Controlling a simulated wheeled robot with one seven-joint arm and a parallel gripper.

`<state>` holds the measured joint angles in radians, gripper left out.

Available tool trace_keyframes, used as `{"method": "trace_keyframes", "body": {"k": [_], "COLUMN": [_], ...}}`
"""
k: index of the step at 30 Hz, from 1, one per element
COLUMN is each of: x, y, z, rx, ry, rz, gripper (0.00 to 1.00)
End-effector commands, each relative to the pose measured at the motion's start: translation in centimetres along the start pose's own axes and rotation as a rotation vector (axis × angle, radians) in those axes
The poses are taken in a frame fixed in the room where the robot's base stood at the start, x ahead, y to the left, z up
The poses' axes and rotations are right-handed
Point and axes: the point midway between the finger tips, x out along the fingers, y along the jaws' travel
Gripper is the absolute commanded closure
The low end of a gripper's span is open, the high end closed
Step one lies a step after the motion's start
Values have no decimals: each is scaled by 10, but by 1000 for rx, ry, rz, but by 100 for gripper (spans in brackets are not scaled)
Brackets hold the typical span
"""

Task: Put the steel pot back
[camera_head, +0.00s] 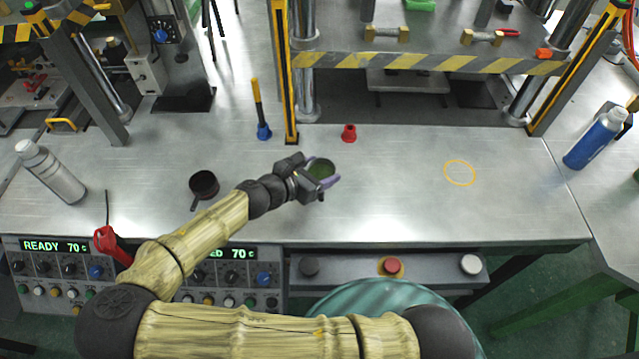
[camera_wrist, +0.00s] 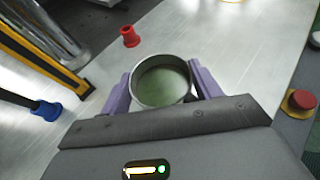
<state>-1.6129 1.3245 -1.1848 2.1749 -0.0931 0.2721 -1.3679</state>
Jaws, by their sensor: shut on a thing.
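The steel pot (camera_wrist: 134,91) is round, with a thin grey rim and green contents inside. It also shows in the head view (camera_head: 321,169), over the middle of the steel bench. My gripper (camera_wrist: 161,90) is shut on the pot, with one purple finger on each side of it. In the head view my gripper (camera_head: 319,173) reaches in from the left. The pot looks upright. I cannot tell whether its base touches the bench. A yellow ring (camera_head: 460,173) is marked on the bench to the right and is empty.
A dark pot with a handle (camera_head: 204,184) stands to the left. A red cone-shaped piece (camera_head: 349,132) and a blue-based yellow-black tool (camera_head: 263,130) stand behind. A grey bottle (camera_head: 50,172) and a blue bottle (camera_head: 597,138) flank the bench. Press posts rise behind; bench around the ring is clear.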

Motion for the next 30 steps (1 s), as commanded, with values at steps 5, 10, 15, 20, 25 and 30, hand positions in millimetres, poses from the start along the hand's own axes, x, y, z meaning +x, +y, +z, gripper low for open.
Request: {"method": "trace_keyframes", "body": {"k": [5, 10, 15, 20, 25, 30], "x": [6, 6, 9, 17, 21, 22], "y": [0, 0, 0, 1, 1, 1], "z": [-12, -12, -19, -40, -47, -47], "rx": [1, 2, 0, -1, 2, 2], "ry": [0, 0, -1, -2, 0, 0], "rz": [-1, -1, -2, 0, -1, -3], "gripper": [68, 68, 68, 68, 68, 68]}}
